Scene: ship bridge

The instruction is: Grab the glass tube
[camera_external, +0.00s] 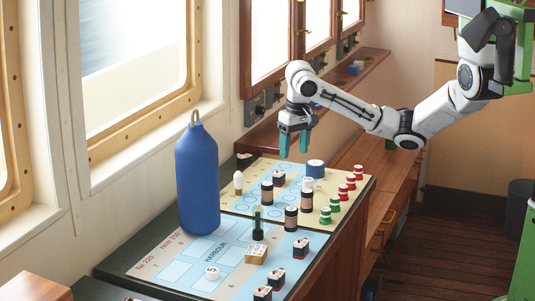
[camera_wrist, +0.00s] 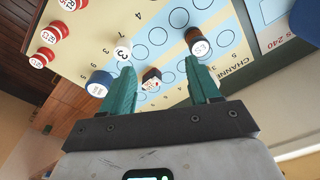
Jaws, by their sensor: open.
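I cannot pick out a clear glass tube in either view. The likeliest candidates are upright brown-and-dark cylinders with pale tops, one (camera_external: 267,193) near the board's middle and another (camera_external: 291,218) nearer the front; one such cylinder (camera_wrist: 197,42) shows near the right fingertip in the wrist view. My gripper (camera_external: 293,150) points down, open and empty, above the far part of the board. In the wrist view its green fingers (camera_wrist: 160,68) stand apart, with a small dark block (camera_wrist: 152,79) seen between them on the board below.
The printed board (camera_external: 180,262) carries red pieces (camera_external: 351,179), green pieces (camera_external: 325,215), a blue cylinder (camera_external: 316,169), a white bulb-shaped piece (camera_external: 238,181) and several blocks. A tall blue bottle (camera_external: 197,180) stands at its left edge. Windows and a shelf lie behind.

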